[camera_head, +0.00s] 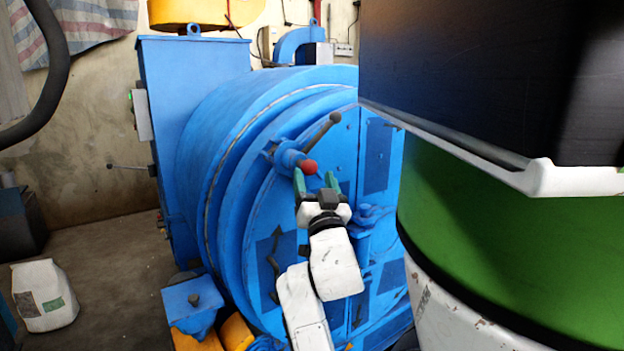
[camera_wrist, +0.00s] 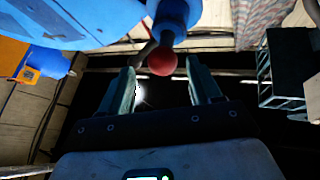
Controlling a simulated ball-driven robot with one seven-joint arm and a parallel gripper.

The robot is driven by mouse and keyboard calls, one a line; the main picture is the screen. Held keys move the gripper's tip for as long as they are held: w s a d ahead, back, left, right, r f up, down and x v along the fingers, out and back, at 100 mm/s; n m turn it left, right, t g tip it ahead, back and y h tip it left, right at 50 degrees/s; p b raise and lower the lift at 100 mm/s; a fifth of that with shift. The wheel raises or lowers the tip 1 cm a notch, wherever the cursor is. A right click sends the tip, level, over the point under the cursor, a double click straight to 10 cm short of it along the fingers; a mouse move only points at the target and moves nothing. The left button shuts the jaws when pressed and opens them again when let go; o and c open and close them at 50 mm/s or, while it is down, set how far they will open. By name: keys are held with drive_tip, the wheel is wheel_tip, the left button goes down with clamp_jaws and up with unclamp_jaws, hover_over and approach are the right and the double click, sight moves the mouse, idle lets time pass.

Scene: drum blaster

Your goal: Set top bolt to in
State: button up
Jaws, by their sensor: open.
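The blue drum blaster (camera_head: 228,150) stands in the middle of the head view with its round door facing right. The top bolt has a grey handle (camera_head: 322,131) and a red ball end (camera_head: 308,167) at the upper part of the door. My gripper (camera_head: 315,180) is open just below the red ball. In the wrist view, the red ball (camera_wrist: 162,61) lies between and slightly beyond the green fingertips of my gripper (camera_wrist: 161,80). I cannot see either finger touching it. The bolt's far part is partly hidden behind the ball.
A large green and black body (camera_head: 500,200) fills the right side of the head view, close to my arm. A white bag (camera_head: 43,296) stands on the floor at the lower left.

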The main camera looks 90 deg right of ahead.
drive_tip(key=b+v, duration=0.3)
drive_tip(key=v, duration=0.3)
drive_tip(key=shift+a, duration=0.2)
drive_tip(key=shift+s+f, duration=0.1)
drive_tip(key=shift+f, duration=0.05)
drive_tip(key=w+a+f+n+t+y+p, duration=0.2)
drive_tip(key=w+a+f+n+y, duration=0.3)
drive_tip(key=w+f, duration=0.4)
drive_tip(key=w+a+f+n+t+y+p, duration=0.2)
drive_tip(key=w+f+y+p, duration=0.1)
drive_tip(key=w+f+y, duration=0.65)
drive_tip(key=a+f+n+g+y+p, duration=0.2)
drive_tip(key=a+f+n+g+y, duration=0.3)
drive_tip(key=a+f, duration=0.75)
drive_tip(key=s+a+f+n+g+y+p, duration=0.1)
drive_tip(key=s+a+f+n, duration=0.2)
drive_tip(key=a, duration=0.3)
drive_tip(key=s+a+f+n+g+y+p, duration=0.1)
drive_tip(key=s+a+f+n+y, duration=0.1)
drive_tip(key=a, duration=0.5)
drive_tip(key=shift+s+f+n, duration=0.4)
drive_tip(key=shift+s, duration=0.5)
